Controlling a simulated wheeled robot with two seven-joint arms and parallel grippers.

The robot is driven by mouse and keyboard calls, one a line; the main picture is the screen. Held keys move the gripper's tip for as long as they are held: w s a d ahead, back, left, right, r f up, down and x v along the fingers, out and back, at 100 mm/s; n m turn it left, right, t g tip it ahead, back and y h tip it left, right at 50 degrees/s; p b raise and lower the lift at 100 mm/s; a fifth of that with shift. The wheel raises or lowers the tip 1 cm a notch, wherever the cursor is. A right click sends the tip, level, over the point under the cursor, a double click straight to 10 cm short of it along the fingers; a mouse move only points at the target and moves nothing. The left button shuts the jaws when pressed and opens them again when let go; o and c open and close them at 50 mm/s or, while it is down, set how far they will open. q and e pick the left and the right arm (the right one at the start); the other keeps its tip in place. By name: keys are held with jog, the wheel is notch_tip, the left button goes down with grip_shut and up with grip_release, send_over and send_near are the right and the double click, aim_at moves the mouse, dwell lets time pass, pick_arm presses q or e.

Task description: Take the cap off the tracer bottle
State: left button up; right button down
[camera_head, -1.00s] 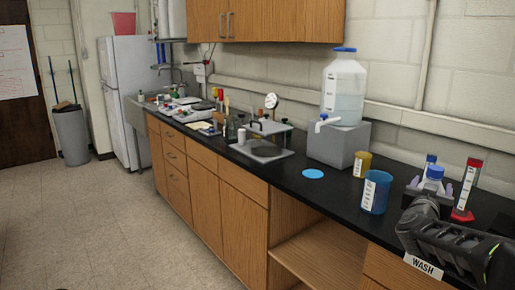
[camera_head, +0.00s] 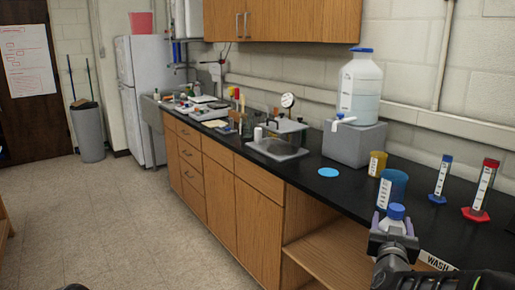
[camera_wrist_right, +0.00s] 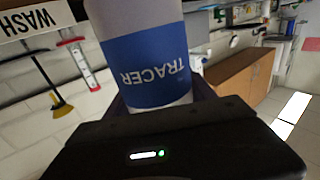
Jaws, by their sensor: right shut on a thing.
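The tracer bottle (camera_head: 393,228) is a small pale bottle with a blue cap (camera_head: 396,211) on top. My right gripper (camera_head: 395,232) is shut on its body in the head view, in front of the counter's edge. In the right wrist view the bottle (camera_wrist_right: 150,65) fills the upper middle, its blue label reading TRACER upside down. The cap is outside that view. My left gripper is not in view; only a small dark shape shows at the bottom left edge of the head view.
The black counter (camera_head: 330,200) holds a blue beaker (camera_head: 392,185), a yellow beaker (camera_head: 377,164), a blue-based cylinder (camera_head: 441,180), a red-based cylinder (camera_head: 482,192) and a carboy (camera_head: 361,90) on a grey block. A blue disc (camera_head: 328,172) lies flat. Open floor (camera_head: 130,225) is at left.

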jog(key=s+a+f+n+y, duration=0.2)
jog(key=a+f+y, duration=0.1)
jog(key=a+f, duration=0.5)
jog(key=s+a+f+n+t+y, duration=0.1)
jog(key=s+a+f+n+y, duration=0.1)
jog(key=a+f, duration=0.5)
jog(key=shift+s+a+f+n+t+y, duration=0.35)
jog(key=shift+s+a+y, duration=0.45)
jog(key=shift+y, duration=0.4)
jog(key=s+a+f+n+g+y, duration=0.2)
jog(key=s+a+f+n+y, duration=0.1)
jog(key=a, duration=0.4)
jog(key=s+a+f+n+g+y, duration=0.2)
jog(key=s+a+f+n+y, duration=0.1)
jog(key=s+a+n+y, duration=0.2)
jog(key=s+a+y, duration=0.2)
jog(key=a+y, duration=0.1)
jog(key=shift+s+a+f+y, duration=0.15)
jog(key=shift+s+f+y, duration=0.15)
jog(key=shift+f, duration=0.1)
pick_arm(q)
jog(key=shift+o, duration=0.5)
